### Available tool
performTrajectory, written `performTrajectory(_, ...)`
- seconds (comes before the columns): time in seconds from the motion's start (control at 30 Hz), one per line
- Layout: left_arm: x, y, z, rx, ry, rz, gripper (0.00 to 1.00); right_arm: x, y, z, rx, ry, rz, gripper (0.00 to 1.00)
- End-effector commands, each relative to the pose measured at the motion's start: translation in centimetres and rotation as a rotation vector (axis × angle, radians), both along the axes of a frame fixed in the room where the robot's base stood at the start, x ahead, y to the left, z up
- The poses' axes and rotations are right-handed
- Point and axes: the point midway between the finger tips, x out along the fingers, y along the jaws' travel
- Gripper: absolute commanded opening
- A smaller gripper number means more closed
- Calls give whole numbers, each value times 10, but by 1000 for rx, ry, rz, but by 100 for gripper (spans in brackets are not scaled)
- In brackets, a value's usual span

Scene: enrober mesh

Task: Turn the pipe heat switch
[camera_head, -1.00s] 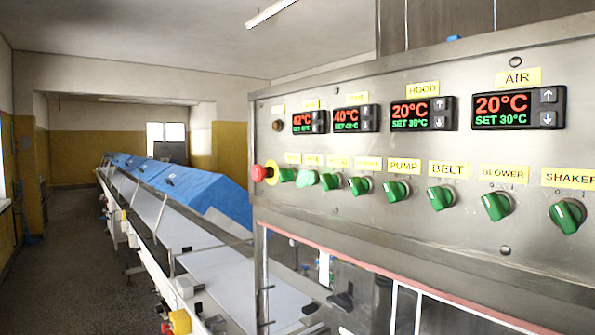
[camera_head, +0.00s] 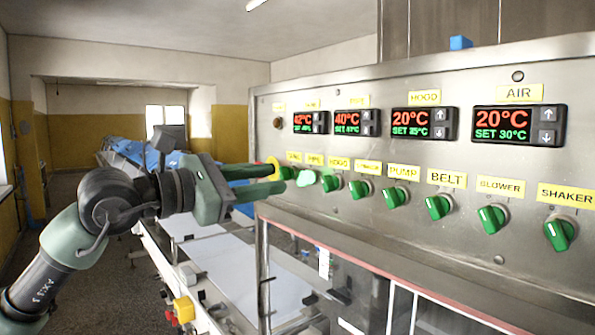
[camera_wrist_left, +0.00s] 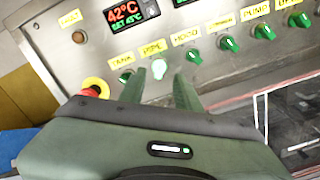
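The pipe heat switch (camera_head: 305,178) is a pale, lit green knob in the lower row of the steel control panel, under the yellow PIPE label (camera_head: 315,160). It also shows in the left wrist view (camera_wrist_left: 159,69), between and beyond my two fingers. My left gripper (camera_head: 279,180) reaches in from the left at knob height. Its green fingers are apart, with nothing between them that I can see. The tips look close to the knob; I cannot tell whether they touch it. My right gripper is not in view.
The tank switch (camera_wrist_left: 125,76) and a red stop button with a yellow collar (camera_wrist_left: 95,87) sit left of the pipe knob. The hood switch (camera_head: 331,183) and several more green knobs run to the right. Temperature displays (camera_head: 354,122) are above. A conveyor (camera_head: 205,262) runs below left.

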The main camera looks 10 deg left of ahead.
Motion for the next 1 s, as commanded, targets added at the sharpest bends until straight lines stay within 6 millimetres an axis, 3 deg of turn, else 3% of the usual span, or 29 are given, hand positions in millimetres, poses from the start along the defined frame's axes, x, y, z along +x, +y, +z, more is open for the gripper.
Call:
performTrajectory(0.4,49,-38,3,-7,6,-4,33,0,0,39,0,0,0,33)
performTrajectory(0.8,57,-45,-1,-7,4,-3,33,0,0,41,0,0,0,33)
performTrajectory(0.93,57,-45,-1,-7,4,-4,0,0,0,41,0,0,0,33)
performTrajectory(1.0,57,-45,0,-7,4,-3,0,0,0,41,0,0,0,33)
